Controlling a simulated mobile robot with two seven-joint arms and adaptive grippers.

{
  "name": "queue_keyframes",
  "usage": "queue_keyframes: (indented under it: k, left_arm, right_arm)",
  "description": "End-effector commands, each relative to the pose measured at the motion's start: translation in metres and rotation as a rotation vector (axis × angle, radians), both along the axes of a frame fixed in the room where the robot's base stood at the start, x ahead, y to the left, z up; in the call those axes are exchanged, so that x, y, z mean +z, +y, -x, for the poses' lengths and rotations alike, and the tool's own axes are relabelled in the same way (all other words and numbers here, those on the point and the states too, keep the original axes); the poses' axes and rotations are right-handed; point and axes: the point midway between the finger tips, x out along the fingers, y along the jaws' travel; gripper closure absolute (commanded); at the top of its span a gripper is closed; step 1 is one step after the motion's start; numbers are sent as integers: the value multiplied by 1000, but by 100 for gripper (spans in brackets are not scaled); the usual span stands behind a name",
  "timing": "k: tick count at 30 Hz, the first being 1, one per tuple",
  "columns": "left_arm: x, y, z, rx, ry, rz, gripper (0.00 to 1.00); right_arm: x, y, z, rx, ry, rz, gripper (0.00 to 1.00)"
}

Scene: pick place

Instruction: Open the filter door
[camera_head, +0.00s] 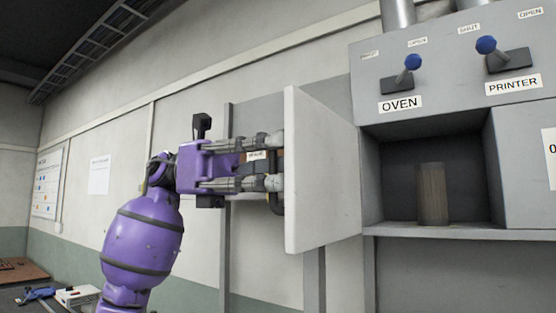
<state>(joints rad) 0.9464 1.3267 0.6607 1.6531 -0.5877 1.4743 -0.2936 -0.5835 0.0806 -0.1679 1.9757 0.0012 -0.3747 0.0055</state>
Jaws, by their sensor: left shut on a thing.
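The filter door (322,175) is a pale grey panel, swung well open to the left of its cabinet compartment. My left gripper (272,162) is at the door's left side, with its fingers shut around the dark door handle (276,203). A small label near the fingers is partly hidden. Inside the open compartment (400,165) stands an upright brown cylinder (432,194), which looks like the filter. My right gripper is not in view.
Above the compartment is a panel with two blue-knobbed levers, the oven lever (412,63) and the printer lever (486,46). A ledge (455,232) runs below the opening. A bench with small items (75,295) is at the lower left.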

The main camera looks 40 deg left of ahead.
Motion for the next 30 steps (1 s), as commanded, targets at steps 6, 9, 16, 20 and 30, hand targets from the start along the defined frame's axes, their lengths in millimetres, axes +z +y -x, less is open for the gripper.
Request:
queue_keyframes:
  k: [6,9,16,20,30]
  left_arm:
    - [0,6,-2,9,10,4,100]
    - [0,7,-3,10,10,4,100]
    - [1,8,-3,12,9,6,100]
    - [1,8,-3,12,9,7,100]
    - [2,8,-2,10,4,8,83]
  right_arm:
    - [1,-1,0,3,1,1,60]
    - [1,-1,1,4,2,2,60]
    - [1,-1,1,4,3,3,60]
    - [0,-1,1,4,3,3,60]
    - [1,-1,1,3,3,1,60]
